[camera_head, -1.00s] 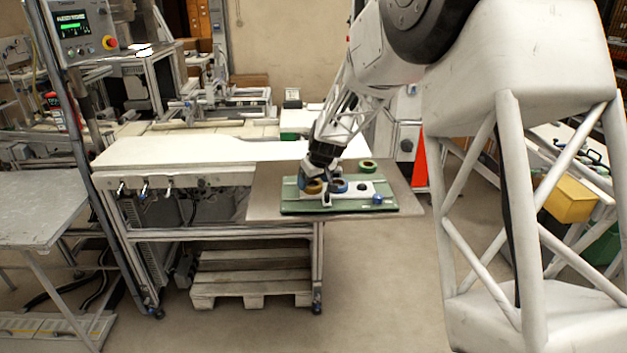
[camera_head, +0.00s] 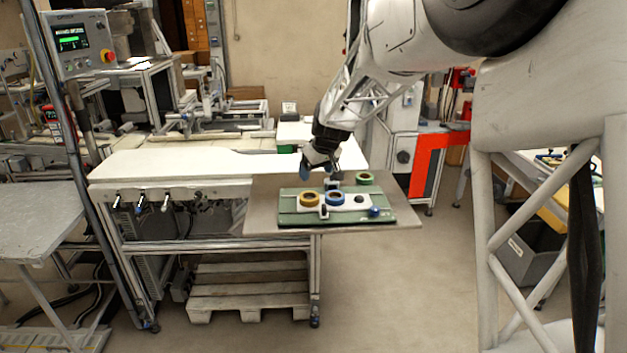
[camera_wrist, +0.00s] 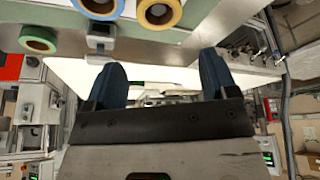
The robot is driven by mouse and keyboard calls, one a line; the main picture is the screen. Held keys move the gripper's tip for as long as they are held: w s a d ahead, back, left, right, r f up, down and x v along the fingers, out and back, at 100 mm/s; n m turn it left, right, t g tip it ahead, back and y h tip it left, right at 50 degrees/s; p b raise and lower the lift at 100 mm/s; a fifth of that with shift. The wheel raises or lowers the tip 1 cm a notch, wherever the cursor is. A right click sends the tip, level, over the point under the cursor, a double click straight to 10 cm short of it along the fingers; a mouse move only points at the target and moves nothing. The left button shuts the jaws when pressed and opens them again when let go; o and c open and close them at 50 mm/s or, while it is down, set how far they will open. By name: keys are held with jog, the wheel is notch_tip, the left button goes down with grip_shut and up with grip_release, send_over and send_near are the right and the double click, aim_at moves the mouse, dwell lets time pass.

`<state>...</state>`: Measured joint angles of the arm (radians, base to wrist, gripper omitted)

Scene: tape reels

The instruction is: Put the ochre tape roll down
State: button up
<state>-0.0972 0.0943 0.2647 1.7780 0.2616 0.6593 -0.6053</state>
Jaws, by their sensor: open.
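The ochre tape roll (camera_head: 309,199) lies flat on the white plate of the green board, at its left part. It also shows at the top of the wrist view (camera_wrist: 160,12). The blue tape roll (camera_head: 334,198) lies just right of it, and shows in the wrist view too (camera_wrist: 98,8). My gripper (camera_head: 318,172) is above the far edge of the board, apart from the rolls. Its blue fingers show open and empty in the wrist view (camera_wrist: 164,85).
A green tape roll (camera_head: 364,178) lies on the table (camera_head: 262,215) behind the green board (camera_head: 290,218). A dark round knob (camera_head: 359,199) and a blue knob (camera_head: 375,211) are on the board's right part. A long white worktop (camera_head: 150,165) extends left and is largely clear.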

jog(key=shift+v, duration=1.65)
jog(key=s+d+r+m+h, duration=0.1)
jog(key=s+d+r+m, duration=0.15)
jog(key=s, duration=1.05)
jog(key=s+d+r+m, duration=0.1)
jog(key=s+d+r, duration=0.25)
jog(key=s, duration=0.95)
jog(key=s+d+f+m, duration=0.1)
jog(key=s+d+f, duration=0.1)
jog(key=s, duration=1)
jog(key=s+d+f+m+g+h, duration=0.1)
jog(key=s+d+f, duration=0.1)
jog(key=s, duration=1)
jog(key=shift+d+f+m, duration=0.25)
jog(key=shift+f+m, duration=0.1)
jog(key=shift+f, duration=0.3)
